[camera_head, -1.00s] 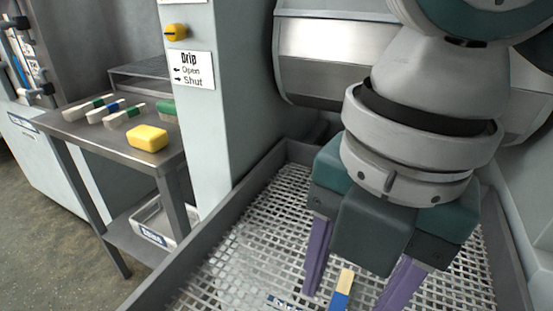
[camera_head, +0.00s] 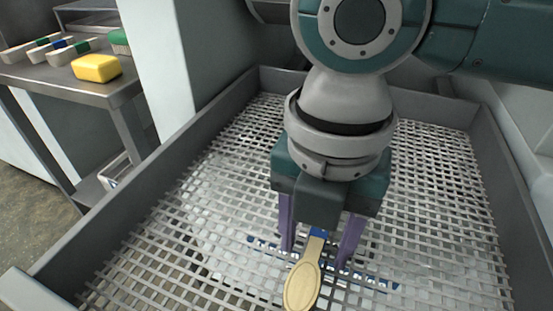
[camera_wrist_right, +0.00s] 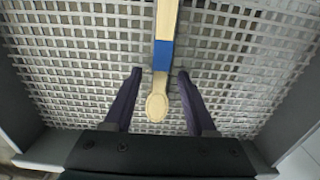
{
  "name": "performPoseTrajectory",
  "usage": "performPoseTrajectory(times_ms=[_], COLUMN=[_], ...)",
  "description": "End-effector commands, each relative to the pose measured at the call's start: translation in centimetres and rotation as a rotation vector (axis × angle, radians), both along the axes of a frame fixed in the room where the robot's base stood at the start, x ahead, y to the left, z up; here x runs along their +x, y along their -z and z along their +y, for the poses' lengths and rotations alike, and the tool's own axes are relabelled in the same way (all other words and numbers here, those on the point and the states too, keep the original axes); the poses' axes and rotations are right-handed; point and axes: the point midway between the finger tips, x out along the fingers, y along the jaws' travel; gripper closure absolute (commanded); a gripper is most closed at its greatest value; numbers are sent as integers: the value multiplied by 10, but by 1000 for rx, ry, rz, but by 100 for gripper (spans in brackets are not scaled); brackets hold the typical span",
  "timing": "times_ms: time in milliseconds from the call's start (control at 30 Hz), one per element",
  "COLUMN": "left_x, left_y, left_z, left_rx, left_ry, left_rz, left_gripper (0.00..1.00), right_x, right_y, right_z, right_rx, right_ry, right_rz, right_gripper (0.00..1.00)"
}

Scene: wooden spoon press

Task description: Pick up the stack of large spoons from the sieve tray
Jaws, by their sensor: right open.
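The large wooden spoons (camera_head: 302,285) lie on the mesh floor of the grey sieve tray (camera_head: 497,200), with a pale oval bowl toward the front and a blue band around the handle. I cannot tell how many are stacked. My right gripper (camera_head: 315,258) is open and points down, its two purple fingers on either side of the handle near the band. In the right wrist view the spoons (camera_wrist_right: 157,106) run between the open right gripper (camera_wrist_right: 160,74) fingers, with gaps on both sides. Part of the handle is hidden behind my gripper in the head view. My left gripper is not in view.
Raised grey walls edge the tray, and blue marks (camera_head: 378,284) show on its mesh. At the left, a metal side table (camera_head: 55,85) holds a yellow block (camera_head: 96,68), a green-topped brush (camera_head: 120,41) and several banded pieces. The mesh around the spoons is clear.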

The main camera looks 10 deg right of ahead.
Motion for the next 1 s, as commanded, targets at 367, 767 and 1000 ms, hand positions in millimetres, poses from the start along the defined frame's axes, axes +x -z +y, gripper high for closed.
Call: performPoseTrajectory(times_ms=[367, 767, 1000], left_x=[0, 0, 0], left_y=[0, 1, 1], left_z=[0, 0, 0], left_rx=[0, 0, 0], left_ry=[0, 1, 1], left_rz=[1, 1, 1], left_gripper=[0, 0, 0], right_x=[0, 0, 0], right_y=[2, 1, 1], right_z=[0, 0, 0], right_rx=[-1, -1, -1], right_ry=[0, 1, 1], right_rz=[-1, -1, -1], right_gripper=[58, 100, 100])
